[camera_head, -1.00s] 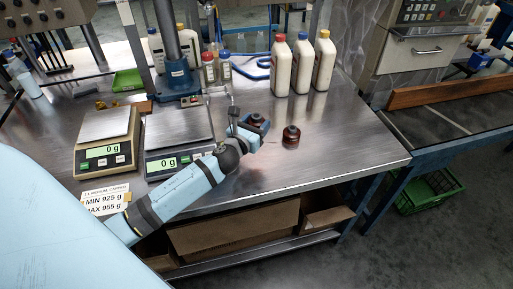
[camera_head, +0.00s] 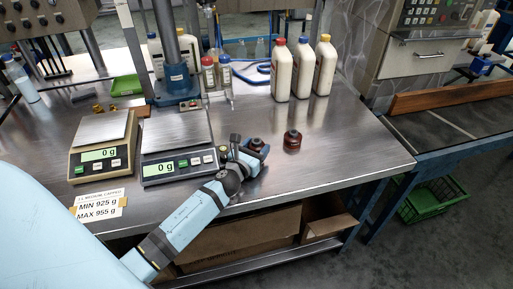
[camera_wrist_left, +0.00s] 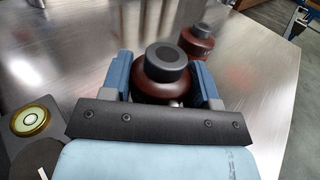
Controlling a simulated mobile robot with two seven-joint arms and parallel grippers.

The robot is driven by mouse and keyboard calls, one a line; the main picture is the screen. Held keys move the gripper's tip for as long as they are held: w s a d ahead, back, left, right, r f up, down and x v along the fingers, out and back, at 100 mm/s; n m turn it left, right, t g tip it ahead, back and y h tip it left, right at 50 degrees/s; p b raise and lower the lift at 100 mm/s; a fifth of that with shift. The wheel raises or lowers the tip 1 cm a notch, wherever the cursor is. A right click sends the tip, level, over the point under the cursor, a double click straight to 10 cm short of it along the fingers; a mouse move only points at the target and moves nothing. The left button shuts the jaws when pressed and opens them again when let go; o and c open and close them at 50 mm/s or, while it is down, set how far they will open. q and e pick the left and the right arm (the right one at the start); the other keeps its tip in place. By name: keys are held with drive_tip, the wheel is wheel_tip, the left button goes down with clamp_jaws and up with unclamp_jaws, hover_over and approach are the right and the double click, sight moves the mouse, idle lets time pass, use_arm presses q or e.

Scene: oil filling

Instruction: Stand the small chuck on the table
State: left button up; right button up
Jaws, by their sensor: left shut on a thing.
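A dark red-brown chuck with a black top, which I take to be the small chuck (camera_head: 256,144), is in my left gripper (camera_head: 249,152), low over the table's middle right. In the left wrist view the chuck (camera_wrist_left: 164,72) is upright between the two blue fingers of my left gripper (camera_wrist_left: 166,84), which is shut on it. I cannot tell whether its base touches the table. A second, similar chuck (camera_head: 292,140) stands upright on the table just to the right; it also shows behind the held one in the wrist view (camera_wrist_left: 197,43). My right gripper is not in view.
Two scales (camera_head: 104,157) (camera_head: 178,167) reading 0 g stand to the left. White bottles with red, blue and yellow caps (camera_head: 303,72) stand at the back. The metal table (camera_head: 345,150) is clear right of the second chuck, up to its edge.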

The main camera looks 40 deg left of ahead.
use_arm(q)
drive_tip(key=shift+s+f+b, duration=0.1)
drive_tip(key=shift+f+b, duration=0.3)
drive_tip(key=shift+f, duration=0.15)
drive_tip(key=o, duration=0.8)
drive_tip(key=shift+d, duration=0.1)
drive_tip(key=shift+c, duration=0.2)
drive_tip(key=o, duration=0.4)
drive_tip(key=shift+s+f, duration=0.1)
drive_tip(key=shift+f, duration=0.1)
drive_tip(key=shift+r+p, duration=0.4)
drive_tip(key=shift+p, duration=0.05)
drive_tip(key=shift+s+r, duration=0.1)
drive_tip(key=shift+s, duration=0.05)
drive_tip(key=s, duration=1)
drive_tip(key=shift+d+r+b, duration=0.15)
drive_tip(key=shift+d+b, duration=0.15)
drive_tip(key=shift+d, duration=0.05)
drive_tip(key=shift+s+r, duration=0.15)
drive_tip(key=shift+s, duration=0.5)
